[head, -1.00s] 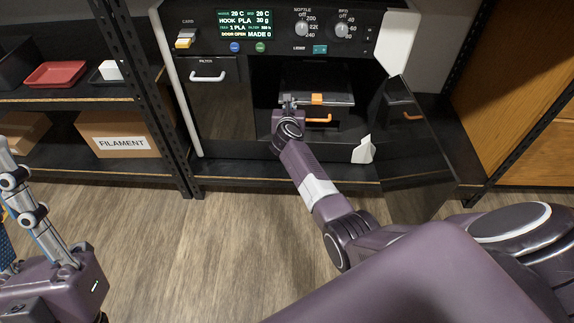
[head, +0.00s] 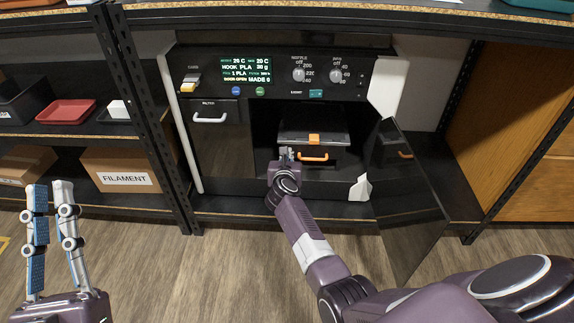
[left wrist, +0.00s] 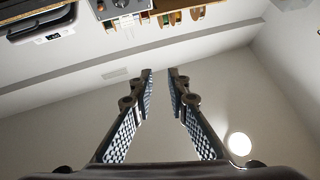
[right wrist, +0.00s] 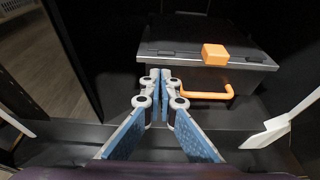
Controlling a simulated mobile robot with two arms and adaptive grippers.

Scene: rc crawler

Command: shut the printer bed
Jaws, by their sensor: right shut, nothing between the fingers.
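The printer bed (head: 313,128) is a dark plate with an orange clip (head: 314,139) and an orange handle (head: 313,157) on its front, inside the printer's open chamber. It also shows in the right wrist view (right wrist: 190,52). My right gripper (head: 287,153) is at the chamber opening, just left of the orange handle. In the right wrist view its fingertips (right wrist: 161,74) are together and empty, by the bed's front face; whether they touch it I cannot tell. My left gripper (head: 50,190) is raised at the lower left, open and empty, its fingers apart in the left wrist view (left wrist: 160,75).
The printer door (head: 410,200) hangs open at the right of the chamber. The printer panel (head: 275,75) reads "door open". A filament box (head: 120,170) and a red tray (head: 66,112) are on the left shelves. The floor in front is clear.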

